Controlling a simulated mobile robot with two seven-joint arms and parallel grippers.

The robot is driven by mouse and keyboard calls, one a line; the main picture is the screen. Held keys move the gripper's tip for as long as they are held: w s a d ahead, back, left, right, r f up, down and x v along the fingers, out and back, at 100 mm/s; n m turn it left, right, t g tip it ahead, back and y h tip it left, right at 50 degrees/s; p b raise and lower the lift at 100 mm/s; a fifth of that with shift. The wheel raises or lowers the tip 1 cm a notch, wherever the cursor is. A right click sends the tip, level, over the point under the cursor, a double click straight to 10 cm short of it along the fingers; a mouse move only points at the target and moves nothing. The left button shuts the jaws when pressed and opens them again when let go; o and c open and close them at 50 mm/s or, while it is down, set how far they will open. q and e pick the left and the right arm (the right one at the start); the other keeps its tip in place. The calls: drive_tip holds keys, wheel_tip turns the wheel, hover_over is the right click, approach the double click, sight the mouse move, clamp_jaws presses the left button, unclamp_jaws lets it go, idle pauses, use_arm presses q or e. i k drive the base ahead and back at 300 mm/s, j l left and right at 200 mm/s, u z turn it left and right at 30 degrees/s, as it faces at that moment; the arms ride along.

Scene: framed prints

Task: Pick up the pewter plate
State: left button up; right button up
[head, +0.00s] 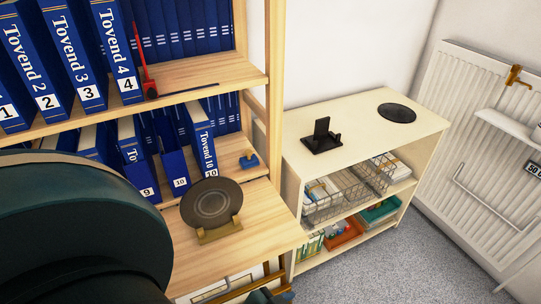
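A round dark grey-brown plate (211,204) with a paler ringed centre leans upright in a small wooden stand (219,232) on the lower wooden shelf. It faces me and looks like the pewter plate, though the frame does not confirm its metal. A flat dark disc (397,112) lies on top of the pale cabinet, right of an empty-looking black stand (321,138). A large dark part of my arm fills the lower left. Neither gripper can be made out; nothing is seen holding the plate.
Blue numbered binders (83,62) fill the shelves above and behind the plate. A shelf post (274,80) stands between the shelving and the pale cabinet (350,122). Wire baskets (347,191) sit inside the cabinet. A white radiator (490,130) is at right. The grey floor (410,265) is clear.

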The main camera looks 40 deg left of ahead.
sight(211, 203)
drive_tip(key=i+l+u, duration=0.25)
drive_tip(key=i, duration=0.25)
drive_tip(key=i+l+u, duration=0.2)
drive_tip(key=i, duration=0.3)
drive_tip(key=j+u, duration=0.1)
drive_tip(key=u, duration=1.55)
